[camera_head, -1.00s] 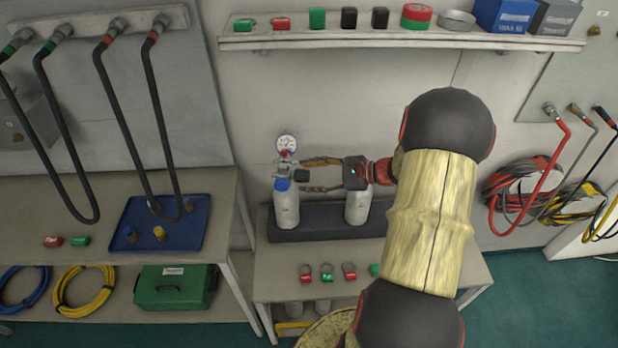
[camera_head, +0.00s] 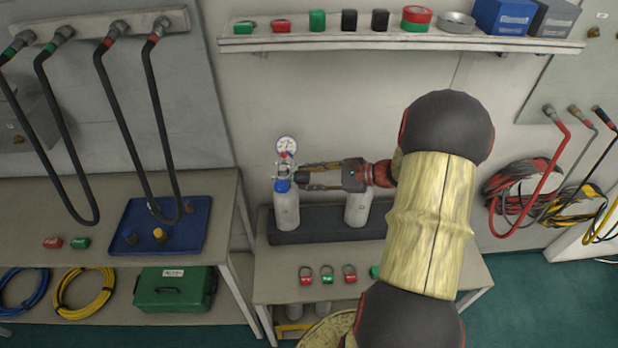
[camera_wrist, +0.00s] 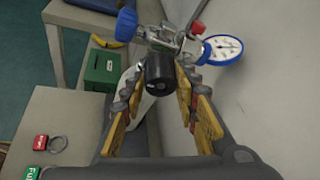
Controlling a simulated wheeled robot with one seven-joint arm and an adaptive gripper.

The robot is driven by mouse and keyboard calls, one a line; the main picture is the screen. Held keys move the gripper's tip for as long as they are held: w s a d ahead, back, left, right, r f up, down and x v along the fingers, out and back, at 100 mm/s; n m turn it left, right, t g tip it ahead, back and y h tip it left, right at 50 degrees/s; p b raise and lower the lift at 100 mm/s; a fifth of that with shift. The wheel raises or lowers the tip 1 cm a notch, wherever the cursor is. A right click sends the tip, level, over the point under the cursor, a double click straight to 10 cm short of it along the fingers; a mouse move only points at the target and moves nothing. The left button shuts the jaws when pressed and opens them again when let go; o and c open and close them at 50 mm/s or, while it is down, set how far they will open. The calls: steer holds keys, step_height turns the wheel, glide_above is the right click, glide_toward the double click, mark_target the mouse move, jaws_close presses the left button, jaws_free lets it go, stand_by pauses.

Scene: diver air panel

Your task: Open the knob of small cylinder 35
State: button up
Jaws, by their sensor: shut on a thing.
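A pale small cylinder (camera_head: 287,210) stands upright in the dark rack, with a metal valve on top; no number 35 is readable. The valve bears a black knob (camera_wrist: 159,72) on the side facing my gripper, a blue knob (camera_wrist: 126,25) and a round white gauge (camera_wrist: 222,49). My gripper (camera_head: 304,177) reaches in from the right, level with the valve. In the wrist view its yellow-padded fingers lie on both sides of the black knob, shut on it. The exact contact is partly hidden by the fingers.
A second pale cylinder (camera_head: 357,208) stands in the rack (camera_head: 325,222), under my gripper. Several tagged rings lie on the table (camera_head: 280,285) in front. The wall is close behind the valve. A shelf (camera_head: 400,43) runs above.

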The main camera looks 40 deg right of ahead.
steer(key=shift+n+b, duration=0.3)
steer(key=shift+b, duration=0.25)
steer(key=shift+c, duration=0.2)
steer(key=n+b, duration=0.1)
steer(key=b, duration=0.1)
steer(key=n+t+b, duration=0.1)
steer(key=b, duration=0.1)
steer(key=shift+f+t+h, duration=0.25)
steer(key=shift+t+h, duration=0.05)
steer(key=shift+h, duration=0.1)
steer(key=n+t+b, duration=0.1)
steer(key=n+b, duration=0.1)
steer(key=b, duration=0.1)
steer(key=shift+n, duration=0.4)
steer(key=n+t, duration=0.1)
steer(key=n, duration=0.1)
steer(key=n+t+b, duration=0.1)
steer(key=n, duration=0.1)
steer(key=shift+r+n+t, duration=0.15)
steer(key=shift+n+t, duration=0.15)
steer(key=shift+t, duration=0.1)
steer(key=n+y, duration=0.1)
steer(key=n, duration=0.1)
steer(key=n+t+y, duration=0.1)
steer(key=n, duration=0.2)
steer(key=shift+n, duration=0.3)
steer(key=o, duration=1)
steer(key=shift+o, duration=0.6)
